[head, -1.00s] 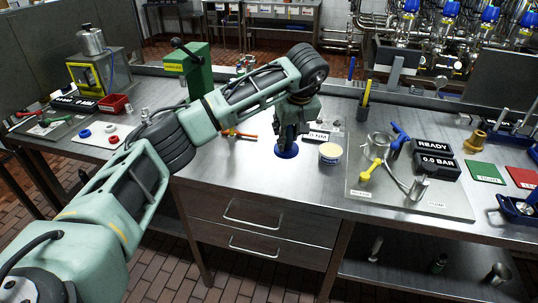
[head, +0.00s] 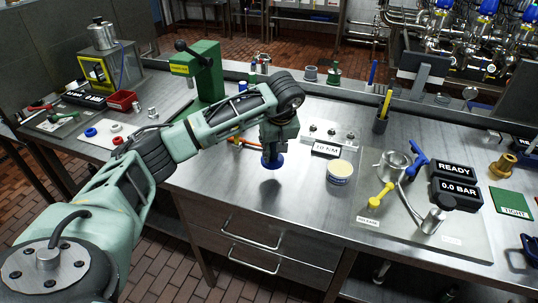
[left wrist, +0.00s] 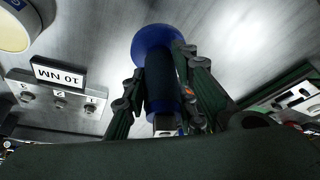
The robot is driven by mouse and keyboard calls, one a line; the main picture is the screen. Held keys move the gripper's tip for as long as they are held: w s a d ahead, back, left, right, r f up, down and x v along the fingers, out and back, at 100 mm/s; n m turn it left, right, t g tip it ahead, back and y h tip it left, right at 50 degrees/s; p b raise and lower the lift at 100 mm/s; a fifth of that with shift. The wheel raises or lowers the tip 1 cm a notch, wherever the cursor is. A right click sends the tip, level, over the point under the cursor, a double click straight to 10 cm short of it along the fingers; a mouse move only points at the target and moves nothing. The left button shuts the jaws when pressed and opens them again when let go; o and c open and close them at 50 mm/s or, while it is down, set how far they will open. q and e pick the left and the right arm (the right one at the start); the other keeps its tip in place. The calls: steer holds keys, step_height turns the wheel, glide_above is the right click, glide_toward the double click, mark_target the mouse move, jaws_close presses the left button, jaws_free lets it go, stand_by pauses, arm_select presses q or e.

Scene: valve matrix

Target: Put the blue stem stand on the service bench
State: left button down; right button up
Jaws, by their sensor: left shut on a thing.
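The blue stem stand (head: 272,163) has a round blue disc and a dark upper part. My left gripper (head: 275,146) is shut on it, disc downward, over the front middle of the steel service bench (head: 225,185). A dark shadow on the bench sits apart from the disc, so the stand appears slightly above the surface. In the left wrist view the fingers (left wrist: 165,90) close on both sides of the dark shaft, with the blue disc (left wrist: 153,40) beyond them. My right gripper is not in view.
A white tub (head: 341,172) and a 10 NM block (head: 326,150) stand right of the stand. An orange-handled tool (head: 248,144) lies behind it, near a green press (head: 207,75). A valve plate (head: 420,225) lies further right. The bench front left of the stand is clear.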

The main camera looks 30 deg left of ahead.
arm_select(q)
steer(key=shift+s+a+f+p, duration=0.35)
steer(key=shift+s+a+f, duration=0.1)
steer(key=shift+f, duration=0.2)
step_height(320, 180, down, 3)
steer(key=shift+w+f+p, duration=0.1)
steer(key=shift+p, duration=0.4)
steer(key=shift+f, duration=0.1)
steer(key=c, duration=1.8)
jaws_free()
steer(key=shift+c, duration=0.2)
steer(key=o, duration=0.4)
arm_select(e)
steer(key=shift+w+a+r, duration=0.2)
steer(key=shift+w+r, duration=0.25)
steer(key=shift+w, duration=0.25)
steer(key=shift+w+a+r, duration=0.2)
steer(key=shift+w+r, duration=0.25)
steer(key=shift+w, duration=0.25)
arm_select(q)
steer(key=shift+o, duration=0.2)
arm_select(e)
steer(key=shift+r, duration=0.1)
